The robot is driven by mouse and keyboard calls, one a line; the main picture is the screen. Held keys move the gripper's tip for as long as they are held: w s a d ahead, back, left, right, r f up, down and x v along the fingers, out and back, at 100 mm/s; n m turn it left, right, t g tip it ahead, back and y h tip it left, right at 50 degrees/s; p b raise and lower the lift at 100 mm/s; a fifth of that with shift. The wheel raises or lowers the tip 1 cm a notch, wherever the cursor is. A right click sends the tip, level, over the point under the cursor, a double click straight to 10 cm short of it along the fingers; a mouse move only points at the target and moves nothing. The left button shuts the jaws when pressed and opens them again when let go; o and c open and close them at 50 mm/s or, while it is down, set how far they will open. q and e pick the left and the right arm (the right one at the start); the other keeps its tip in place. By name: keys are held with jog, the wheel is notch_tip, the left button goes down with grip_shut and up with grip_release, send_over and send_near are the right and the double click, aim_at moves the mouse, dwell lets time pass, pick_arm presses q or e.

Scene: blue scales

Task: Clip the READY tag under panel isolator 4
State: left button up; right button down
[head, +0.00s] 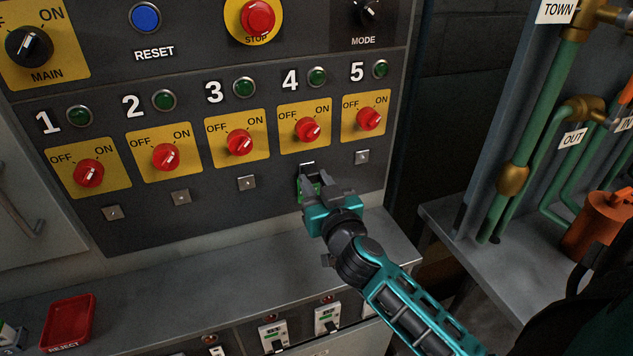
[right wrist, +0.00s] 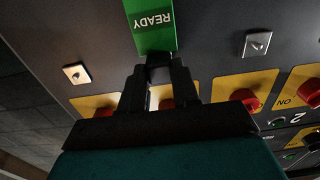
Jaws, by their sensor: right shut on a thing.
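The green READY tag (right wrist: 152,25) is held at one end between the fingertips of my right gripper (right wrist: 160,72) in the right wrist view, its lettering upside down there. In the head view my right gripper (head: 326,186) is at the panel just below isolator 4 (head: 308,130), and a green bit of the tag (head: 309,188) shows beside the fingers. The holder under isolator 4 is hidden by the gripper and tag, so I cannot tell whether the tag touches it. Isolator 4 has a red knob on a yellow plate. My left gripper is out of view.
Small metal holders sit under isolator 3 (head: 247,183) and isolator 5 (head: 362,157), either side of my gripper. A grey ledge (head: 180,275) runs below the panel, with a red REJECT tray (head: 68,325) at left. Green pipes (head: 535,120) stand at right.

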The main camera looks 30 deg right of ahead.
jog(key=shift+w+d+r, duration=0.15)
jog(key=shift+r, duration=0.2)
jog(key=c, duration=1.3)
grip_release()
jog(key=o, duration=0.3)
jog(key=shift+w+f, duration=0.15)
jog(key=shift+f, duration=0.05)
jog(key=shift+o, duration=1.2)
jog(key=shift+f, duration=0.1)
jog(key=shift+s, duration=0.2)
jog(key=v, duration=1.2)
jog(key=shift+s+a, duration=0.25)
jog(key=shift+s, duration=0.1)
